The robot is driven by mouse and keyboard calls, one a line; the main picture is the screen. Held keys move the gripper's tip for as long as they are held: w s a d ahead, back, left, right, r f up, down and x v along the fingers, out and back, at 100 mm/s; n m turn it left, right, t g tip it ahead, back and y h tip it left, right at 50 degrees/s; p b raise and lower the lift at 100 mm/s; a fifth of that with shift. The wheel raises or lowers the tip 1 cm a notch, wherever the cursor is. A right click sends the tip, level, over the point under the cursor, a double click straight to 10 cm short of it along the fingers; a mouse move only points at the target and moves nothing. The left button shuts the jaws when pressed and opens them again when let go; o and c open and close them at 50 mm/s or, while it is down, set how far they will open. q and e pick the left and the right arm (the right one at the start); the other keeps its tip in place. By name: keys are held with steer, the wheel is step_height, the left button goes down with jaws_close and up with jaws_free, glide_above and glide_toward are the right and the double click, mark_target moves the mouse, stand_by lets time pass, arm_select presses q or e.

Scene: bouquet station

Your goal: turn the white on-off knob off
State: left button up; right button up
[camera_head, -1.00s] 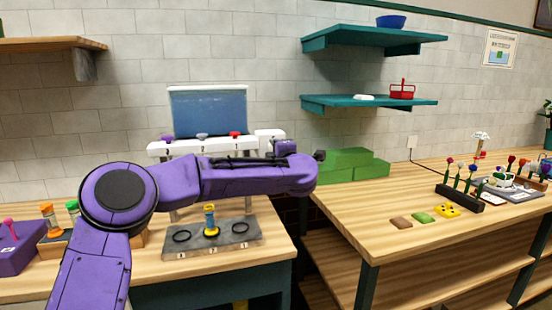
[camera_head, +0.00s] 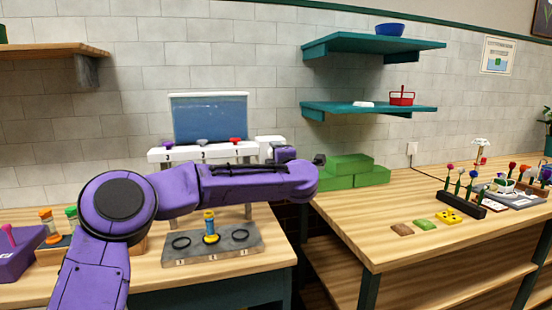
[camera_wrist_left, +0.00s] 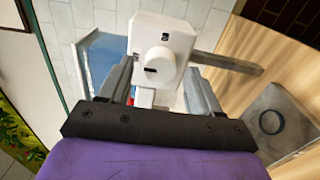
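The white knob (camera_wrist_left: 160,66) is on the face of a white box (camera_wrist_left: 178,35) in the left wrist view, with small dark marks above and beside it. My left gripper (camera_wrist_left: 158,80) is open, with one finger on each side of the knob and a gap to it on both sides. Whether the fingertips reach the knob's depth is hard to tell. In the head view the white box (camera_head: 268,141) stands at the right end of the white dispenser bar, and my left gripper (camera_head: 284,154) is beside it, partly hidden by my forearm. The knob itself is hidden there. My right gripper is not in view.
A blue water tank (camera_head: 210,118) stands behind the white bar (camera_head: 158,155), which carries purple, grey and red knobs. Below is a grey tray (camera_head: 238,246) with rings and a yellow-blue piece. Green blocks (camera_head: 352,170) sit close on the right.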

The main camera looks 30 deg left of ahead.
arm_select(q)
steer(key=b+v, duration=0.3)
steer(key=v, duration=0.7)
steer(key=shift+s+d, duration=0.15)
steer(key=shift+s, duration=0.05)
